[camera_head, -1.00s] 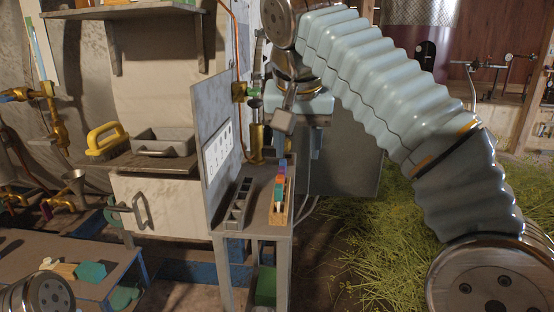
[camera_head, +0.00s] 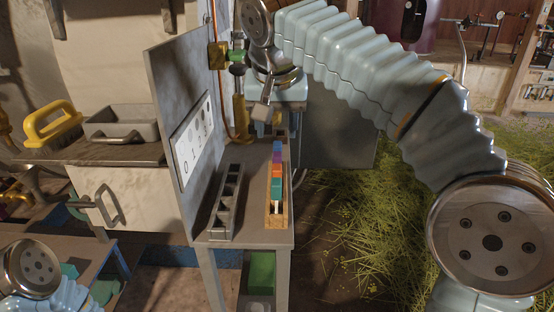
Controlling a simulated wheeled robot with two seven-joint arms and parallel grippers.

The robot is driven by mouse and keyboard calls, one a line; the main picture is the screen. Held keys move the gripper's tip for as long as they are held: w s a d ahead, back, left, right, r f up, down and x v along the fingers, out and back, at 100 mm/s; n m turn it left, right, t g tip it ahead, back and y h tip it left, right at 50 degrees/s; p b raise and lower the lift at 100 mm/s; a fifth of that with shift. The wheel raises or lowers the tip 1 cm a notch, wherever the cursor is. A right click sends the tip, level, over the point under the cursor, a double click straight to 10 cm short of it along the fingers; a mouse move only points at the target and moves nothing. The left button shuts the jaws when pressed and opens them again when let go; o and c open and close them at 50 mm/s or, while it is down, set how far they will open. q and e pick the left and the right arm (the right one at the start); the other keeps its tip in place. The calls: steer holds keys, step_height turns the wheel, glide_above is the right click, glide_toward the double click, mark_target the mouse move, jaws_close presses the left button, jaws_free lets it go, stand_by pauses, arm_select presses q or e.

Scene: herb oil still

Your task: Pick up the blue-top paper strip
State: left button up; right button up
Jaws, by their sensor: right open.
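A narrow wooden holder (camera_head: 286,222) stands on the small grey table, with a row of colour-topped paper strips in it. Purple, orange and teal tops show. A bluish top (camera_head: 278,146) is at the far end, but I cannot tell surely which one is the blue-top strip. White strip parts show at the near end. My right gripper (camera_head: 263,112) is above and beyond the far end of the holder, apart from the strips. It is open and nothing shows in it. My left arm shows only at the lower left, and its gripper is out of view.
A grey compartment rack (camera_head: 222,222) stands left of the holder. An upright grey panel with a white numbered card (camera_head: 194,140) edges the table on the left. A brass fitting (camera_head: 240,115) stands behind. A yellow brush (camera_head: 52,125) and grey tray (camera_head: 121,125) are farther left.

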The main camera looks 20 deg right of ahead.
mark_target(278, 144)
steer(key=x, duration=0.5)
steer(key=shift+w+d+f+b, duration=0.2)
steer(key=shift+w+f+b, duration=0.05)
steer(key=shift+f+b, duration=0.1)
steer(key=shift+r, duration=0.1)
jaws_close()
